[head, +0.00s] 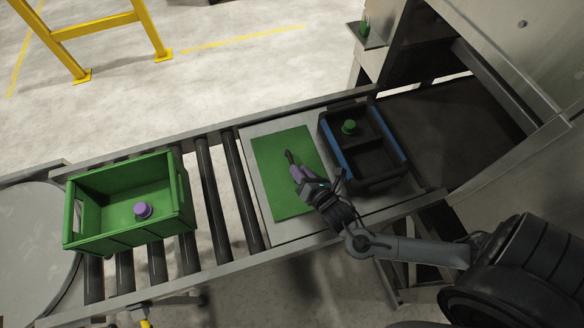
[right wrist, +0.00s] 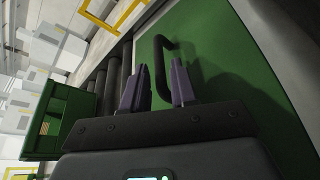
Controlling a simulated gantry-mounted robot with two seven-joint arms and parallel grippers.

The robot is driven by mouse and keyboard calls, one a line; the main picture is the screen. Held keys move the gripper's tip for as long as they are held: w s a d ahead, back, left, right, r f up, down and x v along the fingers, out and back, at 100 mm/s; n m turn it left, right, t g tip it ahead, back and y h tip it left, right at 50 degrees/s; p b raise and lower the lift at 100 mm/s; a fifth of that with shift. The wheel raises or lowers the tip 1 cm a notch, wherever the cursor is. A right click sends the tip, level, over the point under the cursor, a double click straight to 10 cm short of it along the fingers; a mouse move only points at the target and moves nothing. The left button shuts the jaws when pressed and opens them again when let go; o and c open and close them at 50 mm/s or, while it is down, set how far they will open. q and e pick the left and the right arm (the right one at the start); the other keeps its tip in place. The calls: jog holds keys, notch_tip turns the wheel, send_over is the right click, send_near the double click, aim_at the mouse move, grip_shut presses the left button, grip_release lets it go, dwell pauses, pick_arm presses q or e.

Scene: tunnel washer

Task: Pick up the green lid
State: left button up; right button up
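The green lid (head: 285,195) is a flat green panel lying on a pale metal plate, with a dark bar handle (head: 290,157) on it. My right gripper (head: 297,173) is over the lid, close to the handle. In the right wrist view, the purple fingers (right wrist: 159,80) are open, apart on either side of the dark bent handle (right wrist: 162,52). The handle appears between or just beyond the fingertips. I cannot tell if a finger touches it. The lid (right wrist: 225,50) lies beneath. My left gripper is not in view.
A green crate (head: 125,235) with a purple-topped item (head: 142,210) stands on the rollers at the left. A black and blue divided box (head: 335,150) with a green-topped item (head: 349,127) stands right of the lid. The washer opening (head: 440,120) is at the right. Bare rollers (head: 225,195) lie between crate and lid.

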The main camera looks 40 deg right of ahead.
jog(key=shift+x, duration=2.7)
jog(key=shift+a, duration=0.15)
grip_shut()
